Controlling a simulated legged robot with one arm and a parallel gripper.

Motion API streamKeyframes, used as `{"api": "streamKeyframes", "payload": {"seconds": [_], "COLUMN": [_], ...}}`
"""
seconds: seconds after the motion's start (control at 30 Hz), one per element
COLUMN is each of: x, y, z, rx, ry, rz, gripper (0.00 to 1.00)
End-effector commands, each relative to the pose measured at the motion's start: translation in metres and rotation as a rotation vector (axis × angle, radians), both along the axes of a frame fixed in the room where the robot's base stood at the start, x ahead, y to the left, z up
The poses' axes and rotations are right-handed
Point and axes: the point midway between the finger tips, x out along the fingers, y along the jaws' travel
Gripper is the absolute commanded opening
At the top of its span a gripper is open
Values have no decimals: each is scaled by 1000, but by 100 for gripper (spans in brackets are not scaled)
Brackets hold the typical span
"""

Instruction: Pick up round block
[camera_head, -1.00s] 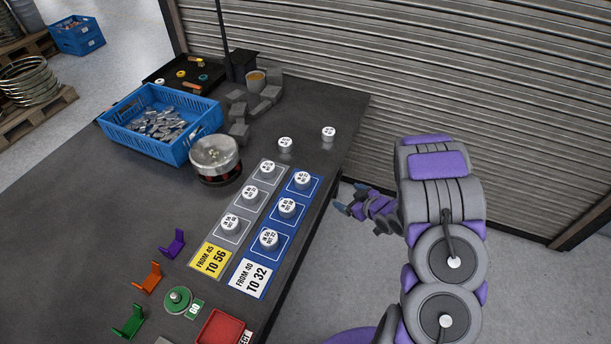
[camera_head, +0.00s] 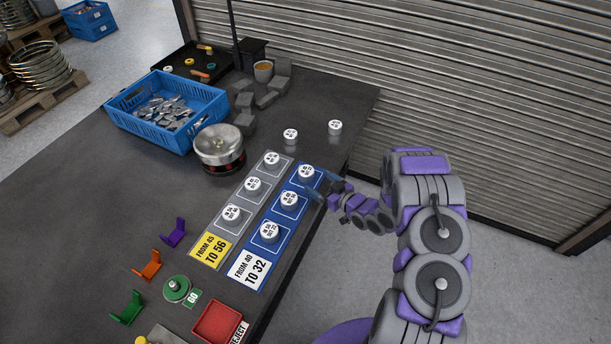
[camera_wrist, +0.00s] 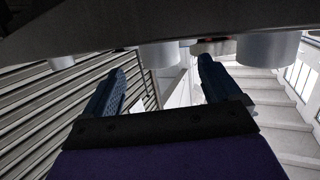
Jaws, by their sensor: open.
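Several round blocks, white-topped and metallic with printed labels, stand on the table. Two stand loose at the far right: one round block (camera_head: 335,127) near the table's right edge and another (camera_head: 290,136) to its left. Others stand on a grey strip (camera_head: 225,232) and a blue strip (camera_head: 262,256), such as the far block on the blue strip (camera_head: 306,173). My gripper (camera_head: 314,183) is open and empty at the table's right edge, beside the blue strip's far end. In the wrist view, its two fingers (camera_wrist: 157,85) are spread, with blurred grey cylinders above and beyond them.
A silver pot-like device (camera_head: 219,148) and a blue crate of metal parts (camera_head: 120,121) stand left of the strips. Grey blocks (camera_head: 244,122) lie behind. A red tray (camera_head: 218,322) is at the front. A shuttered wall (camera_head: 480,120) rises beyond the table.

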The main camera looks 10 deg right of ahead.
Motion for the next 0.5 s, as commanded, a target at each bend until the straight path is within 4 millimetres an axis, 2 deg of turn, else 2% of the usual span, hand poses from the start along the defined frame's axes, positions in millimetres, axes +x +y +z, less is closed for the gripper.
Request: {"api": "streamKeyframes", "payload": {"seconds": [0.1, 0.5], "x": [15, 39], "y": [10, 28], "z": [-5, -9], "rx": [-1, 0], "ry": [0, 0], "rz": [1, 2], "gripper": [91, 91]}}
